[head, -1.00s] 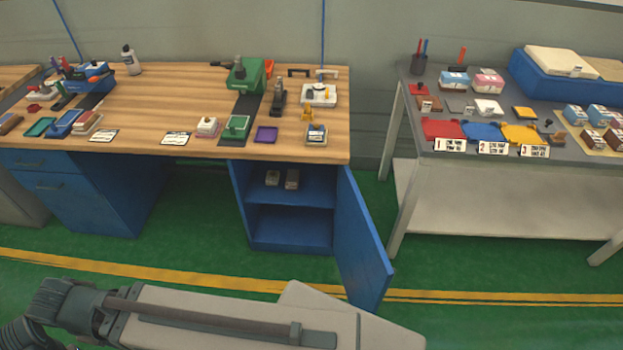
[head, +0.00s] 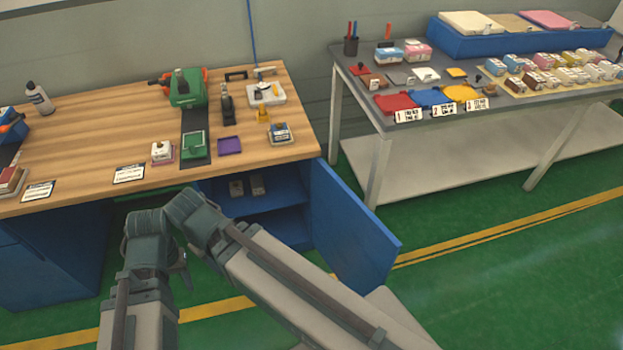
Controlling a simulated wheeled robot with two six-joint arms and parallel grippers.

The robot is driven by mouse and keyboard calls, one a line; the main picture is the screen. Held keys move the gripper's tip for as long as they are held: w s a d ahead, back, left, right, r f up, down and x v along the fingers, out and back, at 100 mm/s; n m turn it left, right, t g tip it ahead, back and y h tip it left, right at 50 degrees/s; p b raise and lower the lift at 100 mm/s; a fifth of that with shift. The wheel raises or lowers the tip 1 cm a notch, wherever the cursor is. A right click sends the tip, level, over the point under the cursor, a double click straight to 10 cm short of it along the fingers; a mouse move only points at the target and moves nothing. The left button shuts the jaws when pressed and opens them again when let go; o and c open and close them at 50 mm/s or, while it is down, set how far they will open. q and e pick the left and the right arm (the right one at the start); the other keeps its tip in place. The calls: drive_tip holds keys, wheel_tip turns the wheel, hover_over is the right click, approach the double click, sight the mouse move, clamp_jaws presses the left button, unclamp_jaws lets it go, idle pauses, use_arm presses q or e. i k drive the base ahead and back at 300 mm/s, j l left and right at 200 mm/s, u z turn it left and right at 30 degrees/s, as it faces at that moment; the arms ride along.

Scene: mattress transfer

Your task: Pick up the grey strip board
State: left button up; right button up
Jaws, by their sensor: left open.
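A small flat grey piece (head: 401,78) lies on the grey table at the right, between a brown block and a white block. It looks like the grey strip board, but it is too small to be sure. My left gripper (head: 182,268) shows only partly, beside my folded arm links in front of the blue cabinet. It is open, with nothing seen in it, and is far from the grey piece. My right gripper is not in view.
Red, blue and yellow trays (head: 395,102) with number cards line the grey table's (head: 480,115) front edge. A blue bin (head: 500,44) stands behind. The wooden bench (head: 90,125) holds tools. An open blue cabinet door (head: 350,222) juts out below it. Green floor is free at the right.

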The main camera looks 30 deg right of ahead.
sight(258, 188)
drive_tip(key=i+j+z, duration=0.15)
drive_tip(key=z, duration=0.35)
drive_tip(key=i+j+z, duration=0.15)
drive_tip(key=z, duration=0.3)
drive_tip(key=j+z, duration=0.3)
drive_tip(key=z, duration=0.2)
drive_tip(key=i+j+z, duration=0.1)
drive_tip(key=j+z, duration=0.2)
drive_tip(key=z, duration=0.2)
drive_tip(key=j+z, duration=0.3)
drive_tip(key=j, duration=0.15)
